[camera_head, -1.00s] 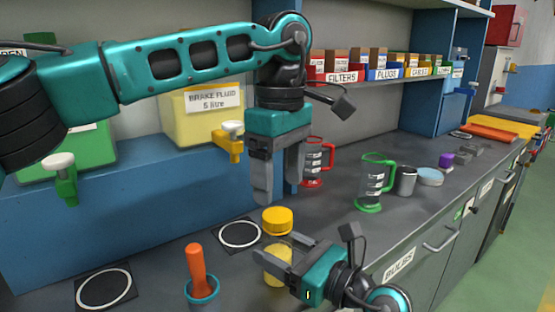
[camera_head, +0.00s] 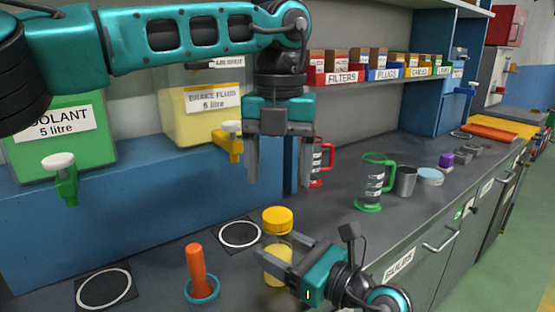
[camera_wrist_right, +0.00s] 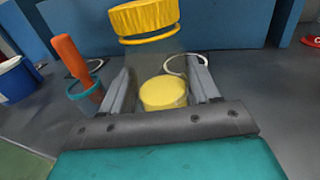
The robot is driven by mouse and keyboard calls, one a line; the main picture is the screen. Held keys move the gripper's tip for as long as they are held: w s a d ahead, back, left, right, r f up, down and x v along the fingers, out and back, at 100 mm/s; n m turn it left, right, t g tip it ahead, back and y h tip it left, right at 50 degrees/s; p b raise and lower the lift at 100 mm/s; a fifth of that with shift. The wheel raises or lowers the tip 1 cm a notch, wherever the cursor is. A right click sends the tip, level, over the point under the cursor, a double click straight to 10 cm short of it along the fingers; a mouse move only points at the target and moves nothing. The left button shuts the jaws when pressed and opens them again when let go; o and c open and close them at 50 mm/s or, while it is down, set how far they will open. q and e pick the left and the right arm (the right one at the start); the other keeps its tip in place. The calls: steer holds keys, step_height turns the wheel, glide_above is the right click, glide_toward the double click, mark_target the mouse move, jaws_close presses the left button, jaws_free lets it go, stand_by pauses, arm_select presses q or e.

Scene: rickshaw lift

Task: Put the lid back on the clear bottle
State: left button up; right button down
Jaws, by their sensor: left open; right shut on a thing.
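The clear bottle (camera_head: 276,262), with yellow fluid low inside, stands upright on the bench, and its fluid shows in the right wrist view (camera_wrist_right: 163,93). My right gripper (camera_head: 279,244) is shut on the bottle from the right.
A teal-rimmed cup with an orange handle (camera_head: 197,265) stands left of the bottle. White ring marks (camera_head: 240,234) lie on the bench. Green (camera_head: 374,182) and red (camera_head: 318,163) jugs and a metal cup (camera_head: 405,181) stand to the right. Fluid tanks (camera_head: 200,122) line the back shelf.

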mark_target(277, 215)
arm_select(q)
steer(key=n, duration=0.4)
steer(key=shift+w+r, duration=0.1)
steer(key=shift+r, duration=0.1)
steer(key=n, duration=0.5)
steer(key=shift+a+r, duration=0.1)
steer(key=shift+r, duration=0.1)
steer(key=shift+f, duration=0.1)
steer(key=shift+w+f, duration=0.1)
steer(key=shift+f, duration=3.8)
steer(key=shift+c, duration=0.3)
